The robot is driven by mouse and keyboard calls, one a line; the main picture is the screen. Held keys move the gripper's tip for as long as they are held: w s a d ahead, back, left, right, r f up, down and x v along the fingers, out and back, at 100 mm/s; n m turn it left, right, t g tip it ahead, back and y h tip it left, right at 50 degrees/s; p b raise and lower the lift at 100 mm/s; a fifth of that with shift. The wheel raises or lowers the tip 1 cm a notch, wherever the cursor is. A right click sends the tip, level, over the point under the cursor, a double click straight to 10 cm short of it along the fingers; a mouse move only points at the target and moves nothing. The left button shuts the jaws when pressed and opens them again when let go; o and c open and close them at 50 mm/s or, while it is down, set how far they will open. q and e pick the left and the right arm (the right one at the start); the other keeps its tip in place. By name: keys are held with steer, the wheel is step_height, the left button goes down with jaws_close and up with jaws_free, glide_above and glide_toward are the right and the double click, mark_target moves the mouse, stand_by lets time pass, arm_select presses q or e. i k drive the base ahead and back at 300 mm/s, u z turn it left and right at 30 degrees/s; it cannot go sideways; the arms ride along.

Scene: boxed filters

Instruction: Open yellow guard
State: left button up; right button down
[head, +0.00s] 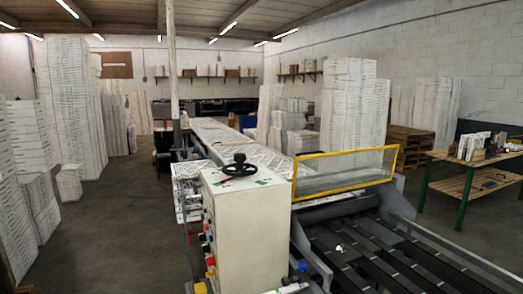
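The yellow guard (345,190) is a clear panel in a yellow frame. It stands upright across the machine, to the right of the white control cabinet and behind the dark slatted bed. Its lower edge is near the dark roller area. Neither of my grippers shows in the head view, so I see nothing touching the guard.
The white control cabinet (250,235) has a black handwheel (239,166) on top and coloured buttons on its left side. The slatted bed (380,250) fills the lower right. A wooden workbench (465,180) stands at the right. Open floor (115,230) lies at the left.

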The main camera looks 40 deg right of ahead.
mark_target(324, 155)
steer(key=i, duration=5.85)
steer(key=z, duration=4.25)
steer(key=i, duration=0.2)
steer(key=u, duration=0.2)
